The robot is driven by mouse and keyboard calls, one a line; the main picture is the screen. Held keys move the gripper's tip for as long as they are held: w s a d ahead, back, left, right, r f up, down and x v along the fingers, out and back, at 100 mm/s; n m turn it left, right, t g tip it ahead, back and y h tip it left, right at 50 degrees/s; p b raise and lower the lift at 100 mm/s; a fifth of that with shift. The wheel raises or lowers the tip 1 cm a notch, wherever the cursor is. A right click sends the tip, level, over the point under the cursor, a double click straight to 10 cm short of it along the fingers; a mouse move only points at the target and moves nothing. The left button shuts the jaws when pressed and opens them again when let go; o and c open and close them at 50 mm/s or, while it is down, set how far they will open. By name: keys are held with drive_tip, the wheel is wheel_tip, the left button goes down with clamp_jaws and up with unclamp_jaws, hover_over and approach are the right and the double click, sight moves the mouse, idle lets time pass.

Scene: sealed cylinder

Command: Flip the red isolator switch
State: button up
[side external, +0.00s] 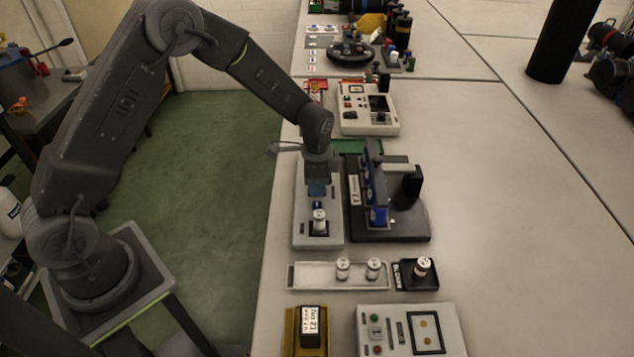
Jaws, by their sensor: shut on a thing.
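My gripper (318,186) points down over the grey panel (304,236) left of the black-based fixture. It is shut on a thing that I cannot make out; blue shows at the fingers. A white cylinder (320,217) stands upright in a dark holder on that panel, just in front of my gripper. I cannot identify a red isolator switch for certain. The cream control box (437,347) at the bottom has a small green button and a small red part (376,348) at its left. More red shows by the panel (315,85) behind my arm.
The fixture (410,225) with blue parts stands close right of my gripper. In front are a white tray (310,275) with two cylinders, a small black tray (410,284) with one, and a yellow holder (291,335).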

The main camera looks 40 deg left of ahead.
clamp_jaws()
drive_tip(key=shift+w+d+g+y, duration=0.1)
drive_tip(key=shift+w+g+y, duration=0.05)
drive_tip(key=shift+g+y, duration=0.25)
drive_tip(key=o, duration=0.6)
unclamp_jaws()
drive_tip(key=r, duration=0.9)
drive_tip(key=w+d+r, duration=0.1)
drive_tip(key=r, duration=0.3)
drive_tip(key=shift+r, duration=0.4)
